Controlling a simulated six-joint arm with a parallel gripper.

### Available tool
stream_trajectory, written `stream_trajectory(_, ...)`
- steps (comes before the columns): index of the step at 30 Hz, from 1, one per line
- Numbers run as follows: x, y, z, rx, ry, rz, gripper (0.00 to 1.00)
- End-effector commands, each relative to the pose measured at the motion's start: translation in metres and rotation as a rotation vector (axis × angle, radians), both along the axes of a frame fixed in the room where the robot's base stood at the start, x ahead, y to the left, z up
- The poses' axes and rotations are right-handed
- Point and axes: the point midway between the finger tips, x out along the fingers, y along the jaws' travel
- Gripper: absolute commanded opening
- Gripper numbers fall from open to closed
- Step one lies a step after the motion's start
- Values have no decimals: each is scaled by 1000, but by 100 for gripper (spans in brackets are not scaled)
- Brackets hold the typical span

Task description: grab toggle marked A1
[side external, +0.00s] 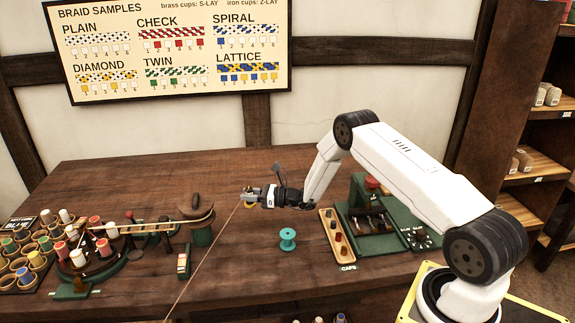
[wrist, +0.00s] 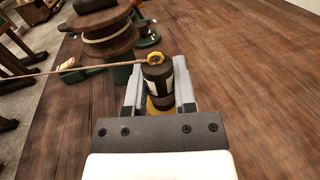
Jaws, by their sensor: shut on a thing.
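A dark cylindrical toggle (wrist: 158,83) with a pale band around it stands between the fingers of my gripper (wrist: 157,95) in the wrist view. A yellow ring sits at its top, and a thin cord (wrist: 60,71) runs from there to the left. I cannot read a mark on the toggle. My gripper is shut on it. In the side view my gripper (side external: 251,197) is over the middle of the table, and the taut cord (side external: 205,257) slants down from it to the front edge.
Left of my gripper stands a green and brown post (side external: 201,229) beside a rack of coloured bobbins (side external: 93,238). The table behind is clear.

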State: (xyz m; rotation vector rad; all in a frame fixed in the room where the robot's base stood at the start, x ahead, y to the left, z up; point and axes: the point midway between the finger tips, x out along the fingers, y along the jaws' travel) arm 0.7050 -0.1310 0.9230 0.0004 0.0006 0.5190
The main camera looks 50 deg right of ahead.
Motion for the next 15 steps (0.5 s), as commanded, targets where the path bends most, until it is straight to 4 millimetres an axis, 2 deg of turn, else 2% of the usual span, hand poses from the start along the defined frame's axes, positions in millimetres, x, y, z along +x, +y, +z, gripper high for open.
stream_trajectory(5,-17,2,22,0,-2,-1,0)
stream_trajectory(15,-61,11,40,1,0,-1,0)
